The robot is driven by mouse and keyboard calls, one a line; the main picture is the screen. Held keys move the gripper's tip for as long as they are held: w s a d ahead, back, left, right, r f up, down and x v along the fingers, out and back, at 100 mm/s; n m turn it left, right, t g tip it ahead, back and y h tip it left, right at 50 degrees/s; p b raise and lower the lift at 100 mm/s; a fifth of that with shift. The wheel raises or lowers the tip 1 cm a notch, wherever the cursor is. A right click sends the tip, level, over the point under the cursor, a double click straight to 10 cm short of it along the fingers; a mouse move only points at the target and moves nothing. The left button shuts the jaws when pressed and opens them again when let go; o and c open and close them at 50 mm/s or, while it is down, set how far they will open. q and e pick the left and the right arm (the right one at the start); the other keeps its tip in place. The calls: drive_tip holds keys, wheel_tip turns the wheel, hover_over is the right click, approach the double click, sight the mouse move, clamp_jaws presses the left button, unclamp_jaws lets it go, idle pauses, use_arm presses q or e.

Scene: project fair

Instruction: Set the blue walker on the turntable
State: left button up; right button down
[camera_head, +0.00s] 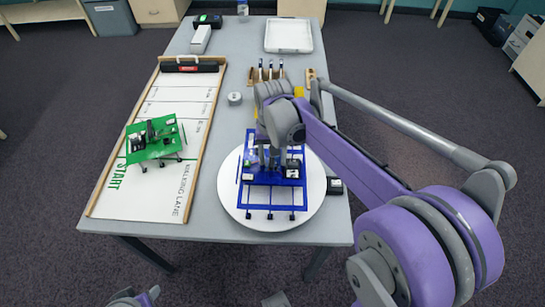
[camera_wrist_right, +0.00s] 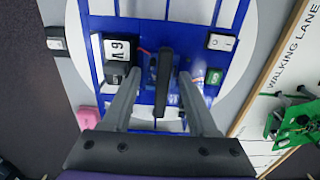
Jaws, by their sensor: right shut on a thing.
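The blue walker (camera_head: 259,196) is a flat blue frame with several small legs and boxes mounted on top. It is over the round white turntable (camera_head: 309,208), inside its rim in the head view. It looks level; whether its feet touch the disc I cannot tell. My right gripper (camera_head: 264,153) comes down from above and is shut on the walker's dark upright part. In the right wrist view the fingers (camera_wrist_right: 160,85) stand on both sides of that black part, with the blue frame (camera_wrist_right: 150,30) beneath. My left gripper is not clearly visible.
A green walker (camera_head: 152,141) stands on the walking lane board (camera_head: 135,197) at the left. A small black box (camera_head: 335,186) sits right beside the turntable. A round grey item (camera_head: 234,98), a rack of tools (camera_head: 268,76) and a white tray (camera_head: 288,35) lie farther back.

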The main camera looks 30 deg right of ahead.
drive_tip(key=shift+c, duration=0.8)
unclamp_jaws()
drive_tip(key=shift+f, duration=0.1)
wheel_tip(320, 180, up, 12)
drive_tip(key=p, duration=0.1)
